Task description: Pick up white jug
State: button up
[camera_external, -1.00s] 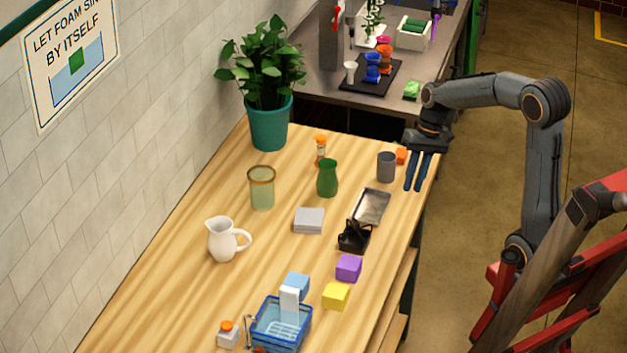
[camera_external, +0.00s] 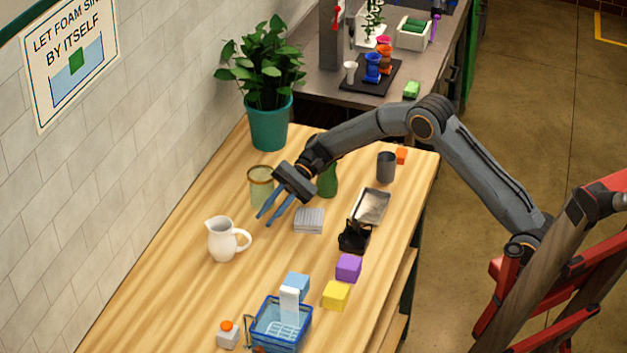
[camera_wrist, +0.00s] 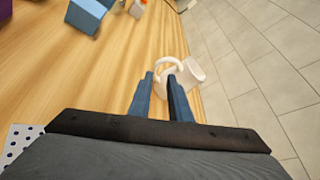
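The white jug (camera_external: 222,240) stands upright on the wooden table near the tiled wall, its handle on the right side in the external view. My gripper (camera_external: 268,220) is above the table, to the upper right of the jug and apart from it. Its two blue fingers are spread with a gap between them, and nothing is in it. In the wrist view the jug (camera_wrist: 188,76) lies just beyond the fingertips of my gripper (camera_wrist: 161,78), with its curved handle toward them. The right finger overlaps the view of the jug's lower part.
A glass jar (camera_external: 260,186) and a green vase (camera_external: 328,180) stand behind my gripper. A grey stack (camera_external: 309,221) lies to its right. A blue basket (camera_external: 281,325), a purple block (camera_external: 348,267) and a yellow block (camera_external: 336,295) are nearer.

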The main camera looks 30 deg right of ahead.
aim_at(229, 241)
jog(key=shift+a+f, duration=0.1)
jog(key=shift+f, duration=0.4)
jog(key=shift+p+x, duration=0.4)
jog(key=shift+x, duration=0.8)
jog(key=shift+f+p+x, duration=0.2)
jog(key=shift+p+x, duration=0.4)
jog(key=shift+x, duration=0.7)
jog(key=shift+f+p+x, duration=0.15)
jog(key=shift+p+x, duration=0.4)
jog(key=shift+x, duration=0.75)
grip_shut()
